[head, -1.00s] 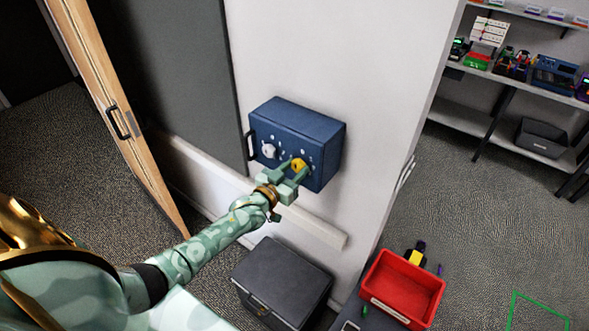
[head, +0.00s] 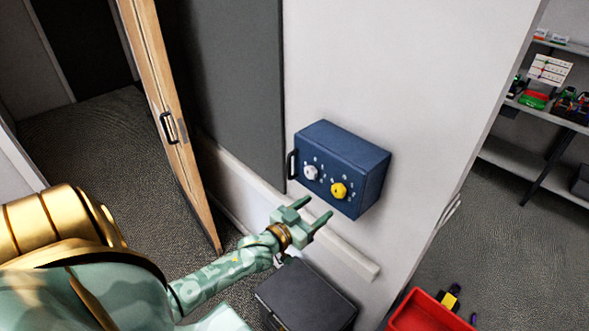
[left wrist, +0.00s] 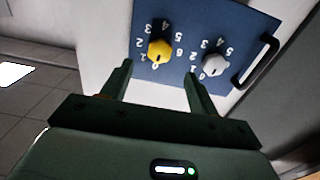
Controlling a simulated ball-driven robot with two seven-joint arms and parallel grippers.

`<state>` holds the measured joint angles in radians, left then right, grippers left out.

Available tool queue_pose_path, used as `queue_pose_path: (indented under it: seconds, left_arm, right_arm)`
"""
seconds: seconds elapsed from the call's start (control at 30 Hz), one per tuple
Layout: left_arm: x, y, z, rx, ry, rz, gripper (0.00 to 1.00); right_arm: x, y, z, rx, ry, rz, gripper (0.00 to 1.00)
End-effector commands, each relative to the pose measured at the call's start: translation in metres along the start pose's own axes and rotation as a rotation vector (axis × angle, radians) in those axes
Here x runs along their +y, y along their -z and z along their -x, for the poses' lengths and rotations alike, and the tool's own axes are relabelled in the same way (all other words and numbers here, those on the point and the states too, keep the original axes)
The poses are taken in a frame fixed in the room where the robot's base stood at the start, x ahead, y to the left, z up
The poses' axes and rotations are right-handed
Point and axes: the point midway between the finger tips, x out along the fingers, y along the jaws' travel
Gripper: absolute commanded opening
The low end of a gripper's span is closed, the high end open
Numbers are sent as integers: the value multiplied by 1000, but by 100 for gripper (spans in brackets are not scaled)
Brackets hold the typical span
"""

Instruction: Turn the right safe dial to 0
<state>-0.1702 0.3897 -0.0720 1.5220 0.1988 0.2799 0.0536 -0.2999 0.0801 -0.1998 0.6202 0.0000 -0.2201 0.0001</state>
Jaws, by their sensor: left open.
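A blue safe (head: 345,160) is mounted on the white wall, with a black handle (head: 291,165) on its left side. Its right dial (head: 339,190) is yellow and its left dial (head: 311,172) is white, each ringed by white digits. My left gripper (head: 317,211) is open and empty, below and in front of the safe, apart from both dials. In the left wrist view the yellow dial (left wrist: 159,50) appears ahead, between and beyond the fingertips (left wrist: 158,68), its dark pointer mark toward the 0 side. The white dial (left wrist: 214,66) is to its right. My right gripper is not seen.
A dark grey box (head: 306,296) stands below the safe. A red bin (head: 425,312) is at the lower right. A wooden door (head: 165,110) is at the left and shelves (head: 545,165) are at the far right. The space before the safe is open.

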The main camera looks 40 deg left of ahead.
Motion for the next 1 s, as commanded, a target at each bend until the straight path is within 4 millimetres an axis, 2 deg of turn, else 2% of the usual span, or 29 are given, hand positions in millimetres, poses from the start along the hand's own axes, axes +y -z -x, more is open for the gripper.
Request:
queue_pose_path:
  seconds: [0.03, 0.2, 0.37, 0.5, 1.0]
  left_arm:
    - [0, -3, 16, -4, 0, 1, 60]
    - [0, -2, 54, -1, 0, 1, 60]
    - [0, -2, 74, -1, 0, 1, 60]
    - [0, -1, 80, 0, 0, 0, 60]
    - [0, 0, 80, 0, 0, 0, 60]
  right_arm:
    - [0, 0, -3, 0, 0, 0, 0]
    - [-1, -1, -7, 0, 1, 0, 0]
    - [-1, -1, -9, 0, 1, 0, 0]
    - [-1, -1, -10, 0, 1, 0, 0]
    - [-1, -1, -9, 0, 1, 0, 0]
